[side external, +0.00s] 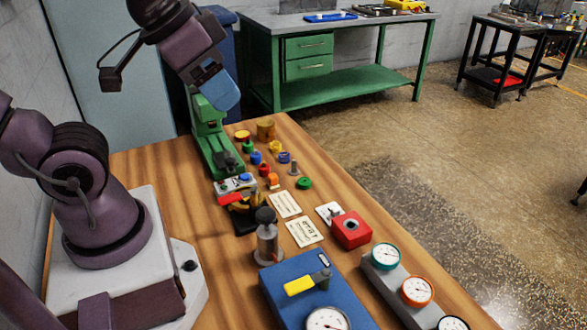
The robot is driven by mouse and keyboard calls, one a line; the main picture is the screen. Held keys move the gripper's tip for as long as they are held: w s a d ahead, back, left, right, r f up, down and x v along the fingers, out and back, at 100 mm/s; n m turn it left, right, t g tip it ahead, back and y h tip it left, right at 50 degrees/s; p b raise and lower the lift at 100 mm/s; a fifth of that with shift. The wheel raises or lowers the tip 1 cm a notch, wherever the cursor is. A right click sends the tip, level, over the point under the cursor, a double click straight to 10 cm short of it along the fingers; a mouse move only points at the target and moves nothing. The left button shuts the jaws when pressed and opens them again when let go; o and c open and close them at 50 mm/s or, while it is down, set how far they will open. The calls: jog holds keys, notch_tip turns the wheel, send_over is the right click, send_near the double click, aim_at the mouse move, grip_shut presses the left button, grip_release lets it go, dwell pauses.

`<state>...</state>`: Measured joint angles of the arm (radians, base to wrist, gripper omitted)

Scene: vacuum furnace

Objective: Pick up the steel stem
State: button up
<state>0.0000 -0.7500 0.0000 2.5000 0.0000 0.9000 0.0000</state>
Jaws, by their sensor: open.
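A small grey metal stem (293,168) stands upright on a round base on the wooden bench, among small coloured parts. It looks like the steel stem. My gripper (219,92) is at the end of my raised arm, above the green machine and up and left of the stem. It is apart from the stem and holds nothing that I can see. Its blue end shows, but its fingertips are hard to make out.
Several coloured knobs and rings surround the stem, with a green ring (304,183) close by. A green machine (222,155) stands left. A grey cylinder with a black top (267,240), red box (351,230), blue box (290,283) and gauge block (383,279) stand nearer.

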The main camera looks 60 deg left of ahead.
jog(key=shift+c, duration=0.8)
